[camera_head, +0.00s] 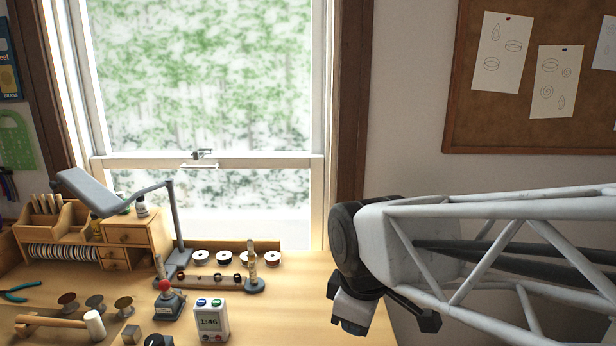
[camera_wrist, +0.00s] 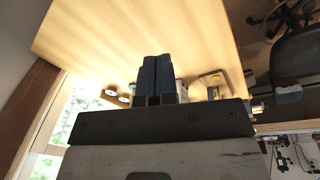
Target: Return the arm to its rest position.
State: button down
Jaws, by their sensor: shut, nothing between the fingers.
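My gripper (camera_head: 352,318) hangs at the end of my white lattice arm on the right of the head view, over or near the right part of the wooden workbench (camera_head: 290,312). From the head view alone I cannot tell its exact height above the bench. In the wrist view my gripper's dark fingers (camera_wrist: 157,62) are pressed together with nothing between them. The pale bench top (camera_wrist: 110,35) shows beyond the fingers.
A window is behind. A corkboard (camera_head: 560,135) hangs at right.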

jog(key=s+d+f+m, duration=0.1)
jog(key=s+d+m, duration=0.6)
jog(key=d+m, duration=0.4)
jog(key=shift+f+m+t+h, duration=0.2)
jog(key=shift+m+t+h, duration=0.15)
jog(key=shift+m, duration=0.75)
jog(key=shift+s, duration=0.1)
